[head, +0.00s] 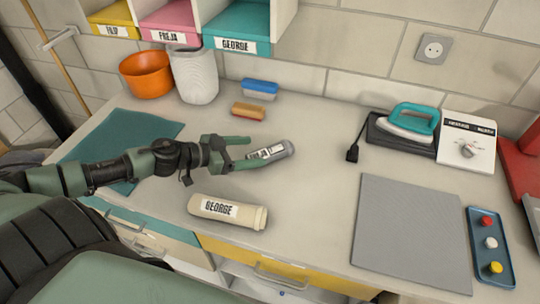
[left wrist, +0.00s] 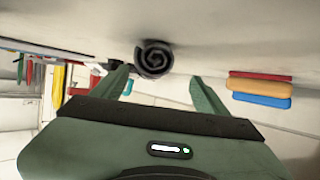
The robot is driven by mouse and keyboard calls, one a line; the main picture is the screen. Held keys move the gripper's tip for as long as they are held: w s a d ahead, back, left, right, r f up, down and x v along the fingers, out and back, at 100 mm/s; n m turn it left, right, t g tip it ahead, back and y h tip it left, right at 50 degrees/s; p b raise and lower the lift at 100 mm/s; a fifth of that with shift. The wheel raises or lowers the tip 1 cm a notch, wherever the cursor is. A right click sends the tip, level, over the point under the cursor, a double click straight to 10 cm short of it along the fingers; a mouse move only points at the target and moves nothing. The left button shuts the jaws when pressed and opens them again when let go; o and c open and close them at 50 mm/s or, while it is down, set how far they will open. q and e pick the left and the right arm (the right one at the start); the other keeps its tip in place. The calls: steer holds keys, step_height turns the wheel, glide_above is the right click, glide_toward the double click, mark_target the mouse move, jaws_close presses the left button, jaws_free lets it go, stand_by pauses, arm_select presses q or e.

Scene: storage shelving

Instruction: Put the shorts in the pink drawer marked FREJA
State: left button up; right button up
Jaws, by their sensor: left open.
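A dark grey rolled cloth (head: 283,149) with a white label lies on the worktop; it seems to be the shorts, and the label is too small to read. Its spiral end (left wrist: 153,58) faces the left wrist camera. My left gripper (head: 256,152) is open, with its fingers at the near end of the roll. In the left wrist view, the roll end shows between the open fingertips (left wrist: 160,82); I cannot tell whether they touch it. The pink drawer marked FREJA (head: 168,37) is at the top left, between a yellow and a teal one. My right gripper is not in view.
A cream roll marked GEORGE (head: 226,211) lies in front of the gripper. An iron (head: 408,122) and a grey mat (head: 412,232) are at right.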

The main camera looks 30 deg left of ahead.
mark_target(269, 151)
arm_select(q)
steer(key=shift+w+d+f, duration=0.15)
steer(key=shift+w+d, duration=0.3)
steer(key=shift+w, duration=0.05)
steer(key=shift+w+d+f+p, duration=0.1)
steer(key=shift+w+d+p, duration=0.2)
steer(key=shift+w+d, duration=0.1)
steer(key=p+x, duration=0.1)
steer(key=x, duration=0.2)
steer(key=shift+s+d+f, duration=0.1)
steer(key=shift+d, duration=0.15)
steer(key=shift+w+d+f, duration=0.2)
steer(key=shift+w+f, duration=0.05)
steer(key=shift+w, duration=0.05)
jaws_close()
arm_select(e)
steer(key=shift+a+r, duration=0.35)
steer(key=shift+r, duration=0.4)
arm_select(q)
steer(key=shift+r, duration=0.1)
